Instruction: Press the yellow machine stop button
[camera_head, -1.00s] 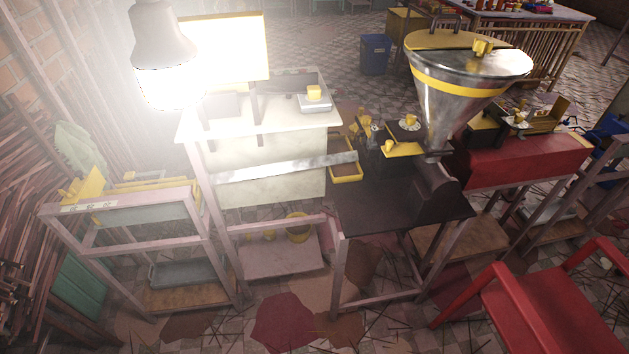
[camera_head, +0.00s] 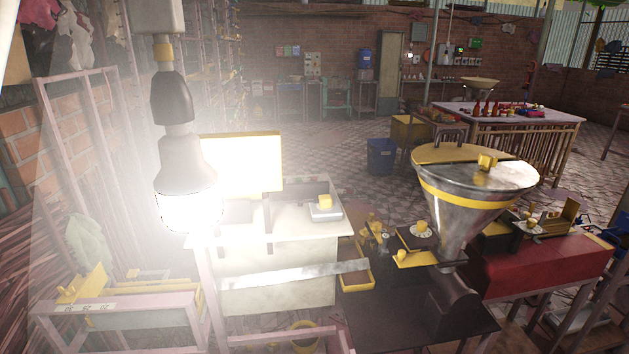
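The machine in front has a large metal funnel (camera_head: 462,222) with a yellow band and a yellow rim, above a black body (camera_head: 452,300). Small yellow parts (camera_head: 410,257) sit on a plate beside the funnel. To the left, a white cabinet (camera_head: 285,255) carries a bright yellow-edged panel (camera_head: 242,163) and a small grey unit (camera_head: 325,212) with a yellow block (camera_head: 325,201) on top. I cannot make out which part is a stop button. My gripper is not in view.
A glowing lamp (camera_head: 185,165) hangs close at the left and its glare washes out the area around it. A yellow tray (camera_head: 356,272) and a red machine (camera_head: 550,262) stand nearby. A blue bin (camera_head: 382,156) and a long table (camera_head: 515,120) are behind. Open tiled floor lies at the back.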

